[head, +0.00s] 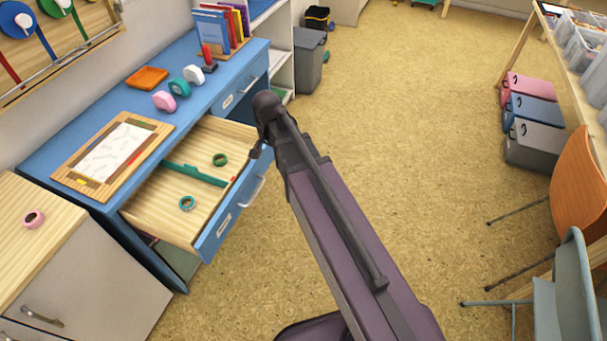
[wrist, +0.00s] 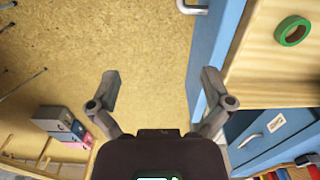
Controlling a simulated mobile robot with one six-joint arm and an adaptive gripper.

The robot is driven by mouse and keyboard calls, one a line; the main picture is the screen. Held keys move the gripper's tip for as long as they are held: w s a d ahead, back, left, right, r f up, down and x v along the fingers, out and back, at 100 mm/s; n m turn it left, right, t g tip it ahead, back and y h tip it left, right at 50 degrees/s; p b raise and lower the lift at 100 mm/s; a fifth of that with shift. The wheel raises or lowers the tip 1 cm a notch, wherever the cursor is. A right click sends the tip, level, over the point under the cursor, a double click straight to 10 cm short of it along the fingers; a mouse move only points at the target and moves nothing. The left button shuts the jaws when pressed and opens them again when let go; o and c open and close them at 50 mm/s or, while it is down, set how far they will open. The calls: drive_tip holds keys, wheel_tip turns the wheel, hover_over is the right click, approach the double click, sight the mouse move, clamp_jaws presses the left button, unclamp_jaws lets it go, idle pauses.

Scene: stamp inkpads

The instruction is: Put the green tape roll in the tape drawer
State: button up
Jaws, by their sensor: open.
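The green tape roll (head: 220,159) lies flat in the open wooden drawer (head: 160,222), in the section behind the green divider (head: 195,174). It also shows in the wrist view (wrist: 292,31), at the upper right. A teal tape roll (head: 187,203) lies in the drawer's nearer section. My gripper (wrist: 160,80) is open and empty, with bare floor seen between its fingers. Its right finger is close to the drawer's blue front (wrist: 212,45) in the wrist view. In the head view my arm hides the fingers.
A closed drawer (head: 240,92) is beside the open one. A pink tape roll (head: 34,219) lies on the cabinet.

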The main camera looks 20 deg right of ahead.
drive_tip(key=s+d+n, duration=0.6)
drive_tip(key=s+n, duration=0.1)
drive_tip(key=s, duration=0.3)
drive_tip(key=shift+s+d, duration=0.15)
drive_tip(key=shift+d, duration=0.2)
idle(0.6)
